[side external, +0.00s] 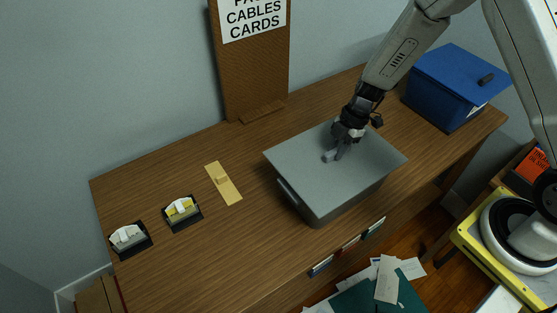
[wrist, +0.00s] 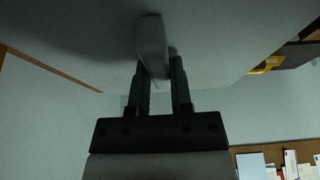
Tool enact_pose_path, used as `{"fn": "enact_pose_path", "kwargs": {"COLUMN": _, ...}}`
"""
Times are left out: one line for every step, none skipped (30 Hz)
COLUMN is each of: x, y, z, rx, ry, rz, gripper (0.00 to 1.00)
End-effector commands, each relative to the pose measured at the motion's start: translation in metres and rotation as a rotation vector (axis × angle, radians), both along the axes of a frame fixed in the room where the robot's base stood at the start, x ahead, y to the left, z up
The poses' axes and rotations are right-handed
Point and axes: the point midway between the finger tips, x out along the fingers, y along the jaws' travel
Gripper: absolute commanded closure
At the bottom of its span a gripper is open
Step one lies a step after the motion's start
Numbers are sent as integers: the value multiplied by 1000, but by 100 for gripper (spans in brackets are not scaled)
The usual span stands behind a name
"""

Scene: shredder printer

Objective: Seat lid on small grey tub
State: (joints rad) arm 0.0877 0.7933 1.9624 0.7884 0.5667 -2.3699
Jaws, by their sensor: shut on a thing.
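The small grey tub (side external: 322,212) stands on the wooden desk, right of the middle. Its flat grey lid (side external: 305,165) lies over the top of the tub and hides its opening. The lid's edges overhang the tub. I cannot tell whether the lid rests on the rim or hovers just above it. My gripper (side external: 337,152) is shut on the lid's grey handle. In the wrist view, the handle (wrist: 151,42) stands between the two fingers of my gripper (wrist: 158,72), with the grey lid surface (wrist: 85,30) behind it.
A blue box (side external: 440,92) with a blue lid stands at the desk's right end. A brown signboard (side external: 250,75) stands at the back. A tan plate (side external: 223,184) and two dark trays (side external: 182,213) (side external: 130,239) lie left.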

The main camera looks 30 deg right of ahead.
Motion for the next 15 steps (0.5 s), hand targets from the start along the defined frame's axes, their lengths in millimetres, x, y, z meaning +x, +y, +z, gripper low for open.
{"fn": "enact_pose_path", "kwargs": {"x": 0, "y": 0, "z": -1, "rx": 0, "ry": 0, "rz": 0, "gripper": 100}}
{"fn": "enact_pose_path", "kwargs": {"x": 0, "y": 0, "z": -1, "rx": 0, "ry": -1, "rz": -1, "gripper": 100}}
{"fn": "enact_pose_path", "kwargs": {"x": 0, "y": 0, "z": -2, "rx": 0, "ry": -1, "rz": -1, "gripper": 100}}
{"fn": "enact_pose_path", "kwargs": {"x": 0, "y": 0, "z": -3, "rx": 0, "ry": -1, "rz": -1, "gripper": 100}}
{"fn": "enact_pose_path", "kwargs": {"x": 0, "y": 0, "z": -3, "rx": 0, "ry": -1, "rz": -1, "gripper": 100}}
{"fn": "enact_pose_path", "kwargs": {"x": 0, "y": 0, "z": -4, "rx": 0, "ry": -1, "rz": -1, "gripper": 100}}
{"fn": "enact_pose_path", "kwargs": {"x": 0, "y": 0, "z": -4, "rx": 0, "ry": -1, "rz": -1, "gripper": 100}}
{"fn": "enact_pose_path", "kwargs": {"x": 0, "y": 0, "z": -5, "rx": 0, "ry": -1, "rz": -1, "gripper": 100}}
{"fn": "enact_pose_path", "kwargs": {"x": 0, "y": 0, "z": -6, "rx": 0, "ry": 1, "rz": -2, "gripper": 100}}
{"fn": "enact_pose_path", "kwargs": {"x": 0, "y": 0, "z": -6, "rx": 0, "ry": 1, "rz": -2, "gripper": 100}}
{"fn": "enact_pose_path", "kwargs": {"x": 0, "y": 0, "z": -7, "rx": 0, "ry": 0, "rz": -1, "gripper": 100}}
{"fn": "enact_pose_path", "kwargs": {"x": 0, "y": 0, "z": -6, "rx": 0, "ry": 0, "rz": -1, "gripper": 61}}
{"fn": "enact_pose_path", "kwargs": {"x": 0, "y": 0, "z": -6, "rx": 0, "ry": 0, "rz": -1, "gripper": 52}}
{"fn": "enact_pose_path", "kwargs": {"x": 0, "y": 0, "z": -6, "rx": 0, "ry": 0, "rz": -1, "gripper": 42}}
{"fn": "enact_pose_path", "kwargs": {"x": 0, "y": 0, "z": -6, "rx": 0, "ry": 0, "rz": -1, "gripper": 33}}
